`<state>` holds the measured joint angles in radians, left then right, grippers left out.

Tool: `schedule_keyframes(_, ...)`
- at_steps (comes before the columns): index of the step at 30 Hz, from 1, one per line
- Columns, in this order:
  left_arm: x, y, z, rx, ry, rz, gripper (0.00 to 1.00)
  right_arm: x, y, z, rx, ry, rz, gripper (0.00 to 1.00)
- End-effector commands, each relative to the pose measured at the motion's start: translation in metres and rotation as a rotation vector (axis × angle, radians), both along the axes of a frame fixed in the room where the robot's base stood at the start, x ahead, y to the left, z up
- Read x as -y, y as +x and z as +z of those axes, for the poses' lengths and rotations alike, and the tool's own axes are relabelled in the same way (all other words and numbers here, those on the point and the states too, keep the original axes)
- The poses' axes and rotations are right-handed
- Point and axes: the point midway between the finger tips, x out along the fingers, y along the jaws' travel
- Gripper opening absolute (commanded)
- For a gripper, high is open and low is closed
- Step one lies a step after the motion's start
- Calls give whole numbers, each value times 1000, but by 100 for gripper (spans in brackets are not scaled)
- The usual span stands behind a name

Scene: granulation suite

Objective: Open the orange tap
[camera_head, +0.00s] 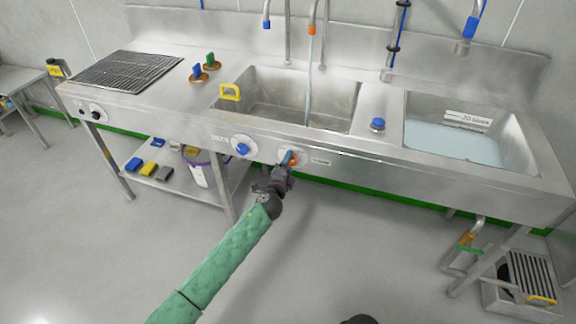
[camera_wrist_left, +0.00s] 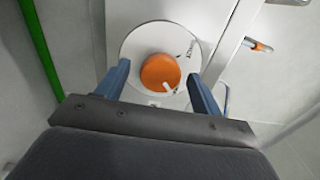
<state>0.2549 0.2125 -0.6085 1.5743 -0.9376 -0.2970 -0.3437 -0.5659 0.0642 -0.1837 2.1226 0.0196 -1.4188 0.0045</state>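The orange tap knob (camera_head: 293,161) sits on the front panel of the steel sink unit. In the left wrist view the orange knob (camera_wrist_left: 160,72) is on a round white plate (camera_wrist_left: 132,50), its white mark pointing to the lower right. My left gripper (camera_head: 288,160) is at the knob, and in the wrist view its blue fingers (camera_wrist_left: 158,88) are open on either side, with a visible gap to the knob. An orange-tipped spout (camera_head: 311,30) stands above the middle basin (camera_head: 340,98); a thin pale stream (camera_head: 308,85) runs down from it. My right gripper is not in view.
A blue knob (camera_head: 242,149) is on the panel left of the orange one. A blue-tipped spout (camera_head: 267,24) stands beside the orange-tipped one. The right basin (camera_head: 455,135) holds bluish water. A lower shelf (camera_head: 178,179) holds a bucket and coloured blocks. The floor in front is clear.

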Motion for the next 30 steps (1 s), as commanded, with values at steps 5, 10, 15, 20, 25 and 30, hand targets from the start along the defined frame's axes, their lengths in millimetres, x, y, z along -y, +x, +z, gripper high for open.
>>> schedule_keyframes(5,-1,-2,0,0,0,0,67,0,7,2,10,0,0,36)
schedule_keyframes(10,-7,-19,-2,-1,-1,0,67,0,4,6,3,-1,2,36)
schedule_keyframes(15,-15,-45,-2,0,0,-1,67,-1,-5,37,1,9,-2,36)
schedule_keyframes(20,-21,-64,-2,0,0,0,67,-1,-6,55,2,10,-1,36)
schedule_keyframes(25,-24,-73,-1,0,0,0,67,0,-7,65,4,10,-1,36)
schedule_keyframes(30,-24,-74,0,0,0,0,67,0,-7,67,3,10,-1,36)
